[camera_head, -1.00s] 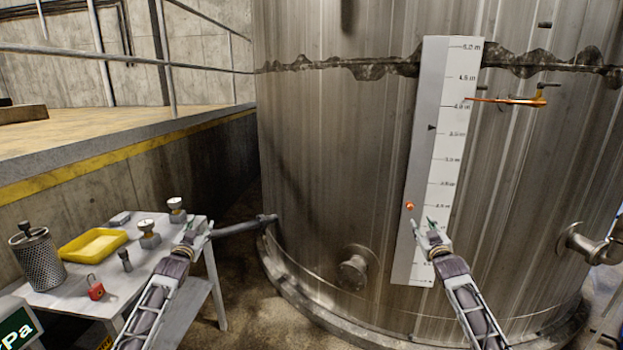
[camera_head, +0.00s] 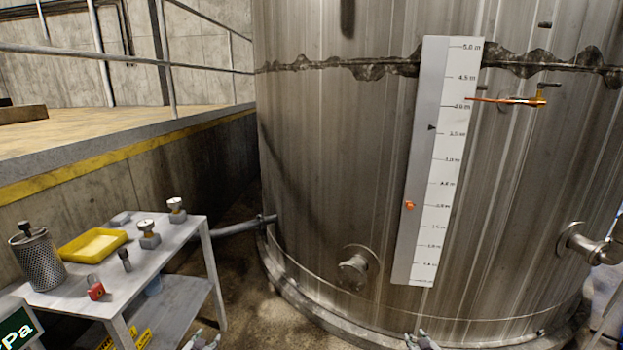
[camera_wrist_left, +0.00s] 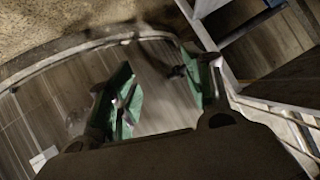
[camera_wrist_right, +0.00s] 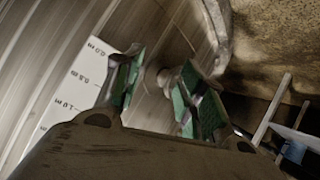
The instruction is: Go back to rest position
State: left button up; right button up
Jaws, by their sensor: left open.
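Both of my grippers are low, at the bottom edge of the head view. My left gripper (camera_head: 203,341) is below the table's right end. In the left wrist view its green-padded fingers (camera_wrist_left: 162,84) stand apart with nothing between them. My right gripper (camera_head: 422,341) is in front of the foot of the big steel tank (camera_head: 310,200). In the right wrist view its fingers (camera_wrist_right: 160,85) are apart and empty. Most of both arms is out of the head view.
A grey table (camera_head: 180,243) at the left holds a yellow tray (camera_head: 92,245), a mesh cylinder (camera_head: 38,262), a red padlock (camera_head: 95,288) and small fittings. The tank bears a level scale (camera_head: 437,160), an orange-handled part (camera_head: 510,100) and pipe stubs. A pipe (camera_head: 240,228) runs between table and tank.

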pick_arm(q)
jog(key=s+d+f+g, duration=0.3)
jog(key=s+f+g, duration=0.2)
jog(key=s+f, duration=2.15)
pick_arm(e)
jog(key=s+a+f+g, duration=0.3)
jog(key=s+f+g, duration=0.2)
jog(key=s+f, duration=2.15)
pick_arm(q)
jog(key=s+d+f+g, duration=0.1)
jog(key=s+f, duration=0.3)
jog(key=s, duration=1.2)
jog(key=s+d+f+g, duration=0.1)
jog(key=s+f+g, duration=0.3)
jog(key=s, duration=1.3)
jog(key=shift+f, duration=0.4)
pick_arm(e)
jog(key=s+a+f+g, duration=0.1)
jog(key=s+f, duration=0.3)
jog(key=s, duration=1.2)
jog(key=s+a+f+g, duration=0.1)
jog(key=s+f+g, duration=0.3)
jog(key=s, duration=1.3)
jog(key=shift+s+f, duration=0.15)
jog(key=shift+f, duration=0.25)
pick_arm(q)
jog(key=shift+s+d, duration=0.1)
jog(key=shift+s, duration=0.05)
pick_arm(e)
jog(key=shift+a, duration=0.15)
